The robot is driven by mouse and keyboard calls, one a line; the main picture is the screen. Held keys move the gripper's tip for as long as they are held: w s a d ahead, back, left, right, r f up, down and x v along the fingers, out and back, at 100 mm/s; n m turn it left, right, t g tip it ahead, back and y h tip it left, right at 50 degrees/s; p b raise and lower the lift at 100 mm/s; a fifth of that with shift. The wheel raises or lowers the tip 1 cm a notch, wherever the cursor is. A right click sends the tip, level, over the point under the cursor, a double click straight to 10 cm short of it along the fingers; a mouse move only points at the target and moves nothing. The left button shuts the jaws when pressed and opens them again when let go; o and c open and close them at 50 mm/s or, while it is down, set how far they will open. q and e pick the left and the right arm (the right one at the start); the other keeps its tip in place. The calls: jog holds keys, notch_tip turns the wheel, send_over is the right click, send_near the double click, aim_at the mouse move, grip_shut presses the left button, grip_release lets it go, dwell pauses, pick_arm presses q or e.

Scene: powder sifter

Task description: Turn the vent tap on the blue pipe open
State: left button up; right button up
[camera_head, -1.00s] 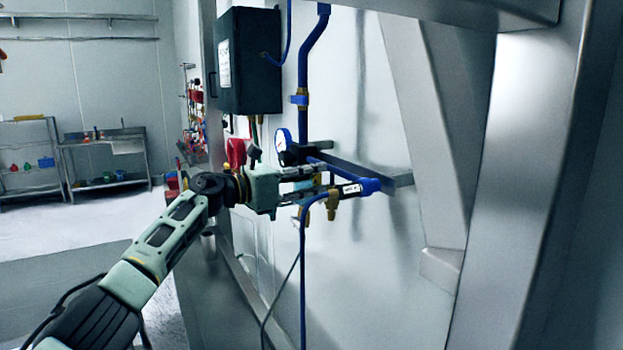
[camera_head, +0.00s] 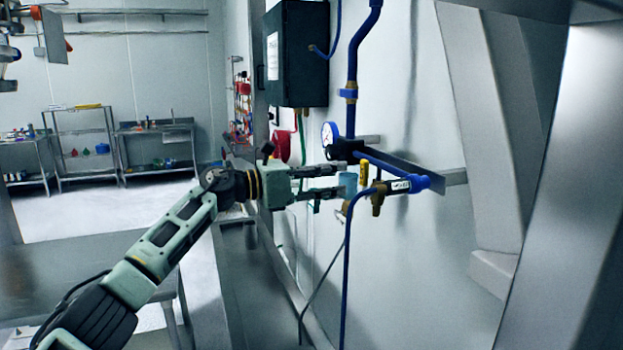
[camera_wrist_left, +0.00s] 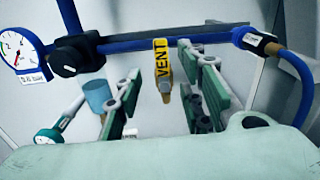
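The yellow tap marked VENT (camera_wrist_left: 163,68) is on the blue pipe (camera_wrist_left: 205,38) in the left wrist view. Its handle points down the picture, crosswise to the pipe. In the head view the yellow tap (camera_head: 363,174) shows just right of the fingertips, by the blue pipe (camera_head: 385,166). My left gripper (camera_head: 343,181) is open and empty, its two fingers apart. In the left wrist view the tap shows in the gap between the fingers, beyond them, with no clear contact. My right gripper is not in view.
A pressure gauge (camera_head: 329,134) and dark regulator knob (camera_wrist_left: 68,62) sit left of the tap. A blue hose (camera_head: 346,255) hangs from the brass fitting (camera_head: 377,203). A black box (camera_head: 297,53) is on the wall above. Steel frame beams (camera_head: 500,110) stand at right.

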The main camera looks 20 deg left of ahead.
pick_arm(q)
jog(key=shift+v, duration=2.3)
